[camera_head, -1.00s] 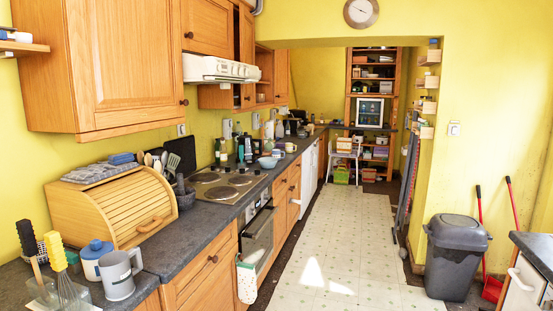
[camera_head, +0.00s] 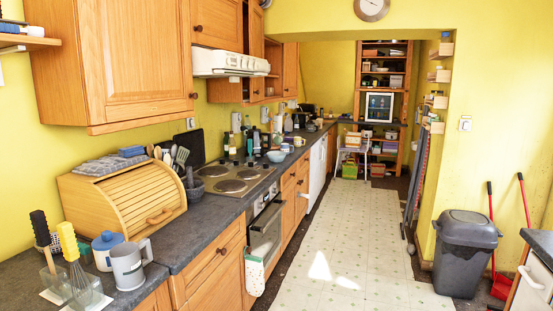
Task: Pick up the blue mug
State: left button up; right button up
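No mug that is clearly blue shows. A small bluish-white mug or cup (camera_head: 286,148) stands on the far part of the left counter, too small to tell its exact colour. A pale mug (camera_head: 299,142) with a yellowish tint stands just beyond it. A large grey mug (camera_head: 128,267) with its handle to the right stands near the front edge of the near counter. A white jar with a blue lid (camera_head: 107,250) is close behind it. Neither of my grippers is in view.
A light blue bowl (camera_head: 276,156) sits beyond the stove hob (camera_head: 232,180). A wooden bread bin (camera_head: 125,203) and brushes in holders (camera_head: 75,275) crowd the near counter. The vinyl floor (camera_head: 345,235) is clear. A dark bin (camera_head: 465,250) stands at the right.

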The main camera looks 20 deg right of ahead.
aim_at(285, 147)
jog(key=u, duration=0.85)
jog(key=i, duration=0.1)
jog(key=z, duration=2.05)
jog(key=i, duration=6.55)
